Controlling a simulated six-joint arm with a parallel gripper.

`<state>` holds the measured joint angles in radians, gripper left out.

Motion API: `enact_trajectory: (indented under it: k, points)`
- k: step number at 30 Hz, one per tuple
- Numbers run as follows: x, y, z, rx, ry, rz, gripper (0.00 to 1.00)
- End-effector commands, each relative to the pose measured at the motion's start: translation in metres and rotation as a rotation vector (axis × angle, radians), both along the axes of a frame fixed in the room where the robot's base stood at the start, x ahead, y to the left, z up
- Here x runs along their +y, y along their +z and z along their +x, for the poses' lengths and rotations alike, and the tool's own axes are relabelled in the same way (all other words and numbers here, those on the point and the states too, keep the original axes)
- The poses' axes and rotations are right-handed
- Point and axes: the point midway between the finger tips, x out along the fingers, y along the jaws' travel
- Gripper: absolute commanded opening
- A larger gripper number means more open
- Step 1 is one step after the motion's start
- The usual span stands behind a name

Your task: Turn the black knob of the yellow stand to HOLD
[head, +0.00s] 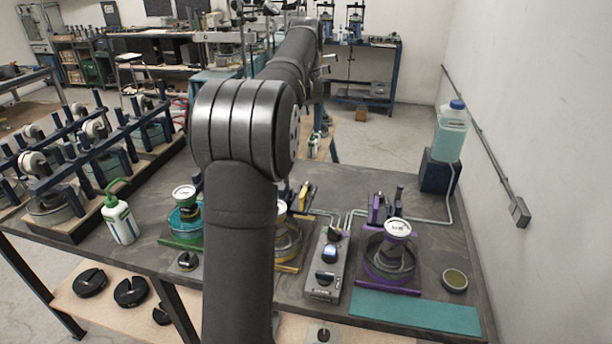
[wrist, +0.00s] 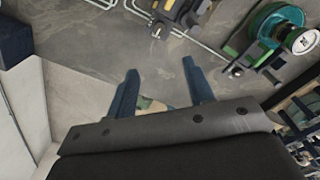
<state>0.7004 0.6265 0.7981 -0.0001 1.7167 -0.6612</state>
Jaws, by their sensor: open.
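The yellow stand (head: 290,262) is in the head view, right behind my arm, which hides much of it. A yellow part of this stand (wrist: 172,10) also shows at the top edge of the wrist view, cut off by the frame. I cannot make out its black knob or the HOLD mark in either view. My gripper (wrist: 160,68) shows in the wrist view with its two blue fingers apart and nothing between them. It is apart from the yellow stand, which lies beyond the fingertips. In the head view my arm hides the gripper.
A grey box with dark knobs (head: 325,270) stands between the yellow stand and the purple stand (head: 388,288). The green stand (head: 182,243) is left of my arm, near a white bottle (head: 121,223). Thin pipes cross the bench. A teal mat (head: 415,313) lies at the front right.

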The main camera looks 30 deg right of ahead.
Motion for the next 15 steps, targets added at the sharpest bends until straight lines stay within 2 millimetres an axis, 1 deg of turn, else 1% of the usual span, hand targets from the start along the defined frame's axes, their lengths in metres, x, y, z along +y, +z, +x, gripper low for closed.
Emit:
enact_trajectory:
  k: [3,6,10,15]
  points:
    - [0.0000,-0.0003,0.0000,0.000,-0.223,0.000,0.48]
    - [0.0000,-0.0003,0.0001,0.000,-0.380,0.000,0.48]
    - [0.0000,-0.0004,0.0001,0.000,-0.512,0.000,0.48]
    - [0.0001,-0.0046,-0.0001,0.002,-0.569,0.001,0.48]
